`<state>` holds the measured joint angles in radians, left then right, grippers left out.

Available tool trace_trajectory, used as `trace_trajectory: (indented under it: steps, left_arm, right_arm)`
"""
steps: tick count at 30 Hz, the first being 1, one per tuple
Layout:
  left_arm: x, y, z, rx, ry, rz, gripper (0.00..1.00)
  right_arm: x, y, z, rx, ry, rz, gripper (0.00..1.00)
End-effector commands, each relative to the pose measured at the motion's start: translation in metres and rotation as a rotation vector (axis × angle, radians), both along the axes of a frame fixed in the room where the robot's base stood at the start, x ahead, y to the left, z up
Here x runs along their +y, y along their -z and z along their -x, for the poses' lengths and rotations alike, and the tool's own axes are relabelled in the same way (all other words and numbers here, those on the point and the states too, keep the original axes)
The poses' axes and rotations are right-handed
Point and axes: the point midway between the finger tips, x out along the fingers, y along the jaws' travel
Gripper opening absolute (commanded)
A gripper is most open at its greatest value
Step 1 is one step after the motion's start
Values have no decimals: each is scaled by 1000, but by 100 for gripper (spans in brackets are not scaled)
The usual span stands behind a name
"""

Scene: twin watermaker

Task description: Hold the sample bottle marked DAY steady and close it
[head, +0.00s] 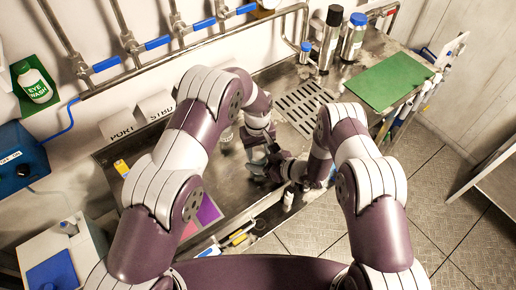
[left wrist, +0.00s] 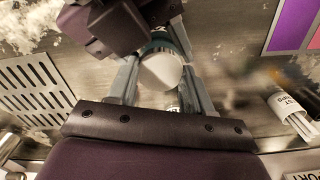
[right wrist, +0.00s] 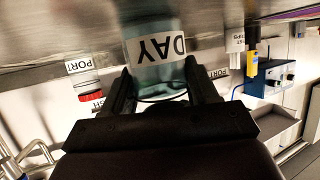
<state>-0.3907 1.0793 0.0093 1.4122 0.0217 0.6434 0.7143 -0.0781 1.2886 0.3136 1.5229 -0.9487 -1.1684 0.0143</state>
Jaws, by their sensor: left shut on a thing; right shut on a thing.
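The sample bottle marked DAY (right wrist: 155,52) fills the upper middle of the right wrist view, a teal see-through body with a white label. My right gripper (right wrist: 158,85) is shut on the bottle's body, one finger on each side. My left gripper (left wrist: 162,75) is shut around the cap. Whether the cap is seated on its thread cannot be told. In the head view the two grippers meet over the steel bench, and the bottle is mostly hidden.
A slotted drain grate (head: 303,105) lies behind the grippers. Purple and pink cards (head: 208,211) lie at the front.

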Motion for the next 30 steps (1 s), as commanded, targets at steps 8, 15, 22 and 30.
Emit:
trace_trajectory:
  steps: [8, 15, 22, 30]
  left_arm:
    - [0, 0, 0, 0, -2, 0, 76]
    - [0, -14, -1, -4, -2, 2, 76]
    - [0, -41, 0, 0, -3, 0, 76]
    - [1, -45, 0, 0, -3, 0, 76]
  right_arm:
    - [0, 0, 0, 0, 0, 0, 0]
    - [0, 0, 0, 0, 0, 0, 0]
    - [0, 0, 0, 0, 0, 0, 0]
    - [0, 0, 0, 0, 0, 0, 0]
